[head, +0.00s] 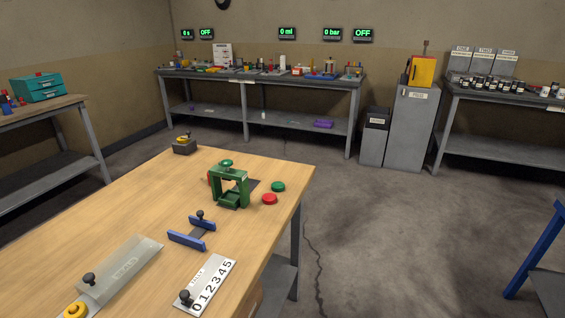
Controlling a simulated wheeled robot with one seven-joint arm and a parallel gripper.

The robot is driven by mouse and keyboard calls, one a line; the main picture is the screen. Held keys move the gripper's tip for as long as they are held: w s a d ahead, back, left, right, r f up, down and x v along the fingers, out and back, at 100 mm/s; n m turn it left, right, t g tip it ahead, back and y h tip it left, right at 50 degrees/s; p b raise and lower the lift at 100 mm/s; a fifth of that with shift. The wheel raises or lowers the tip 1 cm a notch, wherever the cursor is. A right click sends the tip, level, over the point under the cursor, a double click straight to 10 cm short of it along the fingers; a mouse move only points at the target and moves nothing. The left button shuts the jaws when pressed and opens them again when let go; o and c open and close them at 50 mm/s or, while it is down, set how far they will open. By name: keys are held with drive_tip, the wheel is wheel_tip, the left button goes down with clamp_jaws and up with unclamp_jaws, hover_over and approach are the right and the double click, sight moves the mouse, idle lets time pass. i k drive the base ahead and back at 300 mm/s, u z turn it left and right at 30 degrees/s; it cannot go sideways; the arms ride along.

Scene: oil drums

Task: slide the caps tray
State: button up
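I cannot tell for sure which thing is the caps tray, as no label reading "caps" is legible. A long grey, translucent tray-like piece (125,267) with a black knob and a blurred label lies at the table's front left. A piece with two blue rails (187,240) and a black knob lies to its right. A red cap-like disc (269,199) and a green one (278,187) lie beside a green press frame (231,187) on the wooden table (130,207). My gripper is not in view.
A numbered plate (212,283) with a black knob lies near the table's front edge, and a dark block (184,146) sits at the far corner. A cluttered bench (300,80) stands along the back wall. The floor (400,230) right of the table is mostly open.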

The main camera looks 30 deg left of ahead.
sight(231, 198)
drive_tip(key=u, duration=0.05)
drive_tip(key=i, duration=1.15)
drive_tip(key=u, duration=0.9)
drive_tip(key=i, duration=1.05)
drive_tip(key=u, duration=0.65)
